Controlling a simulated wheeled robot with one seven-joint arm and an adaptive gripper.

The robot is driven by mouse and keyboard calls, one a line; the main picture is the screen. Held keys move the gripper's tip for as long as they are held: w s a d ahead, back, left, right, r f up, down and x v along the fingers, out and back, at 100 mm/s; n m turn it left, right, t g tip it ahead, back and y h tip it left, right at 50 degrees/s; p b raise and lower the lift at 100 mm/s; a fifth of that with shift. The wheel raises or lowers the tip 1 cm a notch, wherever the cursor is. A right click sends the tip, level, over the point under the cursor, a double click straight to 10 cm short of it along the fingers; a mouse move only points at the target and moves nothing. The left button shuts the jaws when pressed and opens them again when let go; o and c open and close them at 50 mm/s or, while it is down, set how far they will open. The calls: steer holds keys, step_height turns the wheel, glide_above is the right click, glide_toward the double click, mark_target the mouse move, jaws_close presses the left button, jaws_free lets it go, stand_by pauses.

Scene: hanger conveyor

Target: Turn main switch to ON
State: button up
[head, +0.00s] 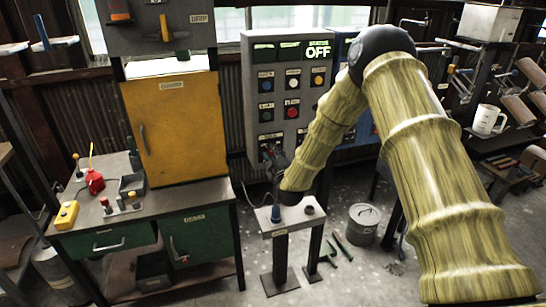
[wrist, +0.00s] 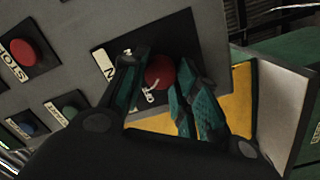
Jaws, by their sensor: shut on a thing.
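The main switch (wrist: 158,72) is a round red knob on a dark plate, seen in the wrist view between my fingers. A white label (wrist: 103,65) beside it is partly covered by a finger. My gripper (wrist: 163,66) is shut on the knob, one teal finger on each side. In the head view my gripper (head: 273,158) is at the lower left of the grey control panel (head: 257,60) and hides the switch. The status display (head: 318,50) at the panel's top reads OFF.
The panel carries several push buttons, including a red STOP button (wrist: 22,53) in the wrist view. A yellow cabinet (head: 178,125) stands left of the panel. A small metal stand (head: 280,228) is below my gripper, and a grey bucket (head: 363,222) is on the floor.

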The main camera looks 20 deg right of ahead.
steer(key=m+b, duration=0.1)
steer(key=b, duration=0.1)
steer(key=m+b, duration=0.1)
steer(key=m, duration=0.1)
steer(key=shift+f+m+b, duration=0.2)
steer(key=shift+m+b, duration=0.1)
steer(key=shift+b, duration=0.1)
steer(key=m+b, duration=0.4)
steer(key=m, duration=0.1)
steer(key=shift+d+r+g+y, duration=0.1)
steer(key=shift+g+y, duration=0.2)
steer(key=shift+g, duration=0.1)
steer(key=m+b, duration=0.3)
steer(key=shift+d+m, duration=0.1)
steer(key=shift+m, duration=0.2)
steer(key=shift+r+m+y+b, duration=0.2)
steer(key=shift+m+y+b, duration=0.3)
steer(key=shift+m+b, duration=1.35)
steer(key=shift+m, duration=0.25)
steer(key=o, duration=1)
steer(key=s, duration=0.8)
steer(key=s+r, duration=0.1)
steer(key=s, duration=0.3)
steer(key=shift+d+r, duration=0.1)
steer(key=shift+d, duration=0.15)
